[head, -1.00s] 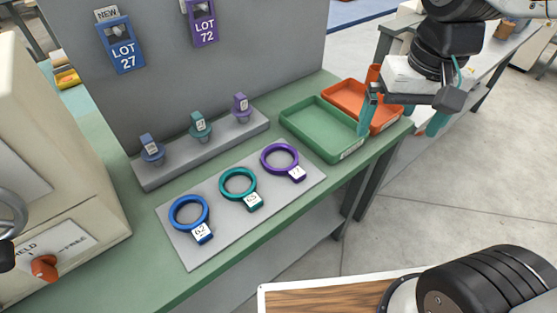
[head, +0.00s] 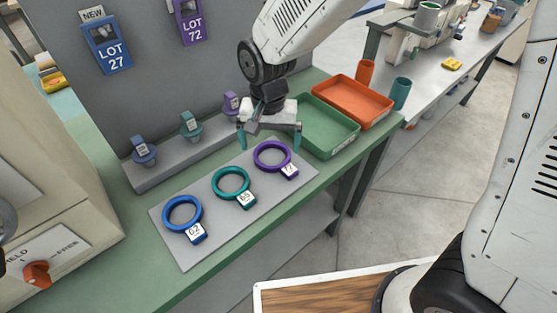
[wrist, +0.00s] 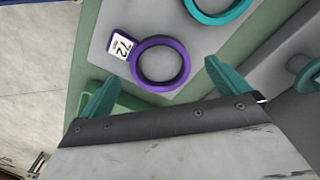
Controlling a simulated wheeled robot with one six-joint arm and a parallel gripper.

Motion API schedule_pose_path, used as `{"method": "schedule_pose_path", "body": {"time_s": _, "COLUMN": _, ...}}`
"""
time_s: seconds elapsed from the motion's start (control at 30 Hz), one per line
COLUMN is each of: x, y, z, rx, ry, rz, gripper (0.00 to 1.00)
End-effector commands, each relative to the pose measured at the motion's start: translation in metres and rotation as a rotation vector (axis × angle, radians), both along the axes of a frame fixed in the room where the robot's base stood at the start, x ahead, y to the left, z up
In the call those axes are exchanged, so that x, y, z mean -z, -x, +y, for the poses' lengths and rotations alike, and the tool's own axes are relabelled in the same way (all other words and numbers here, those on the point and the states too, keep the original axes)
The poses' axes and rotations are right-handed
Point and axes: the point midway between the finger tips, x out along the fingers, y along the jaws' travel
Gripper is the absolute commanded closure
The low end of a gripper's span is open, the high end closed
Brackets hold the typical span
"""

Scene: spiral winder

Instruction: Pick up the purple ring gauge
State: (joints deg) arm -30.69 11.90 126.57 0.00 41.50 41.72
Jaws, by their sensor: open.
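The purple ring gauge (head: 272,157) lies flat at the right end of a grey mat (head: 205,247), its white tag reading 72. In the wrist view the purple ring gauge (wrist: 186,64) lies ahead of and between the fingers, its tag to the left. My gripper (head: 270,140) is open and empty, above and just behind the ring in the head view. Its teal fingertips also show in the wrist view (wrist: 160,82), one on each side, apart from the ring. The teal ring gauge (head: 232,184) tagged 65 and the blue ring gauge (head: 182,214) tagged 62 lie to its left.
Behind the mat a grey stand (head: 164,169) holds blue, teal and purple plugs. A green tray (head: 343,141) and an orange tray (head: 372,114) stand to the right. A grey panel with hanging lot tags rises at the back; a beige machine (head: 60,150) is at left.

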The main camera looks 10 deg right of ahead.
Motion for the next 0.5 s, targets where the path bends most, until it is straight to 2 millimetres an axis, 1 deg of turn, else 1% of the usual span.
{"method": "schedule_pose_path", "body": {"time_s": 0.03, "x": 0.009, "y": 0.001, "z": -0.002, "rx": 0.001, "ry": 0.002, "rz": 0.004, "gripper": 0.0}}
{"method": "schedule_pose_path", "body": {"time_s": 0.1, "x": 0.02, "y": 0.0, "z": -0.003, "rx": 0.001, "ry": 0.002, "rz": 0.004, "gripper": 0.0}}
{"method": "schedule_pose_path", "body": {"time_s": 0.23, "x": 0.037, "y": 0.0, "z": -0.003, "rx": 0.0, "ry": 0.001, "rz": 0.003, "gripper": 0.0}}
{"method": "schedule_pose_path", "body": {"time_s": 0.33, "x": 0.043, "y": 0.0, "z": -0.003, "rx": 0.0, "ry": 0.001, "rz": 0.001, "gripper": 0.0}}
{"method": "schedule_pose_path", "body": {"time_s": 0.5, "x": 0.044, "y": 0.0, "z": -0.003, "rx": -0.001, "ry": 0.0, "rz": 0.0, "gripper": 0.0}}
